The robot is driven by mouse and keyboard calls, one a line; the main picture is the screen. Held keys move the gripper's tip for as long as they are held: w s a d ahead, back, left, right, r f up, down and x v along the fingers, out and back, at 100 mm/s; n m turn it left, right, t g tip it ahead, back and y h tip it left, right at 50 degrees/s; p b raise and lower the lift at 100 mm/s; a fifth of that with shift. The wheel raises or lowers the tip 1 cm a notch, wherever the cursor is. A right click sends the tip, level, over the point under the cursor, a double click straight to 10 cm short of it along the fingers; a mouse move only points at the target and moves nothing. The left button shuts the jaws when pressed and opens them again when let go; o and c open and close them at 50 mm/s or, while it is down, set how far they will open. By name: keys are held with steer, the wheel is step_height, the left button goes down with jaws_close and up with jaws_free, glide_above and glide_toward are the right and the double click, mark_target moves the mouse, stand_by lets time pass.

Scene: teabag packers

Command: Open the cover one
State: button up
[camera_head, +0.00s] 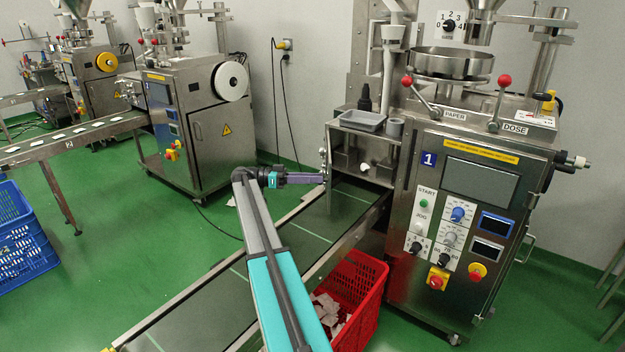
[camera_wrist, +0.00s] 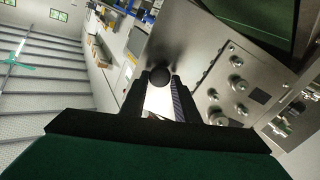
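Machine one, marked with a blue "1" label (camera_head: 429,159), stands at the right in the head view. My gripper (camera_head: 322,178) is at the left edge of its open-fronted metal compartment (camera_head: 347,142), beside small fittings there. In the wrist view, a dark round knob (camera_wrist: 158,76) lies between the tips of my gripper (camera_wrist: 160,80), in front of a metal panel (camera_wrist: 190,40). The fingers are apart, and I cannot tell whether they press on the knob. The cover's outline is hard to make out from the head camera.
A conveyor (camera_head: 292,250) runs below my arm from under the machine. A red crate (camera_head: 372,288) with teabags stands beside it. A grey tray (camera_head: 362,119) sits on the compartment top. A blue crate (camera_head: 22,238) stands at the left. Green floor (camera_head: 130,262) between is clear.

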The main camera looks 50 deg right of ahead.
steer(key=o, duration=0.3)
steer(key=shift+a, duration=0.1)
steer(key=v, duration=0.7)
steer(key=shift+w+a, duration=0.2)
steer(key=shift+w, duration=0.05)
